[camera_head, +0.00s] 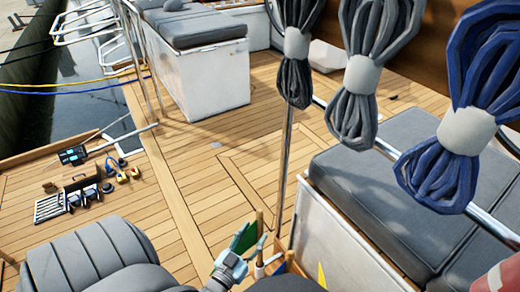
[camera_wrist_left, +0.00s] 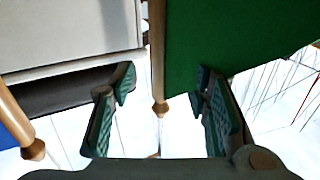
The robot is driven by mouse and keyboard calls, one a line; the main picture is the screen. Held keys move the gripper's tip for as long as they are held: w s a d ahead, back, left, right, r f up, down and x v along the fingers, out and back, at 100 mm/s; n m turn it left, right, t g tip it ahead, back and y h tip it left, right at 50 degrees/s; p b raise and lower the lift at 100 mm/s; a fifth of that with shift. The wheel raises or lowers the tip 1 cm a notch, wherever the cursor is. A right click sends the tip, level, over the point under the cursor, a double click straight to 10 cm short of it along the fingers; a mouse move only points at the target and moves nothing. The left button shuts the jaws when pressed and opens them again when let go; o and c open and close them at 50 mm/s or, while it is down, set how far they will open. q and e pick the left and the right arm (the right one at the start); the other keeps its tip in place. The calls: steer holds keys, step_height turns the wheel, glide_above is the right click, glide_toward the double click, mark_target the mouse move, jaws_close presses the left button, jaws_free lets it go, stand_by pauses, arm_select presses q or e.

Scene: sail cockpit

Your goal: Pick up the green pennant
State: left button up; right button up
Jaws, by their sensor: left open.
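The green pennant (camera_head: 246,238) shows at the bottom middle of the head view, upright on a thin wooden stick. In the left wrist view its green cloth (camera_wrist_left: 240,40) fills the upper right. Its stick (camera_wrist_left: 158,55) hangs down and ends in a round knob between the fingers. My left gripper (camera_wrist_left: 163,105) is open, with a finger on either side of the stick's lower end; I cannot tell whether either touches it. In the head view the left gripper (camera_head: 230,268) is just below the pennant, its fingers partly hidden. My right gripper is not in view.
A blue pennant (camera_wrist_left: 12,122) on a stick is at the left of the wrist view. A yellow pennant (camera_head: 321,274) is at lower right of the green one. A metal pole (camera_head: 285,165) and grey-cushioned bench (camera_head: 375,175) stand close right. Tools (camera_head: 85,193) lie on the left deck.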

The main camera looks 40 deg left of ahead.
mark_target(258, 228)
arm_select(q)
steer(key=w, duration=0.2)
steer(key=w+a, duration=0.1)
steer(key=w, duration=0.1)
steer(key=shift+w+r+b, duration=0.15)
steer(key=shift+w+b, duration=0.05)
steer(key=shift+b, duration=0.2)
jaws_close()
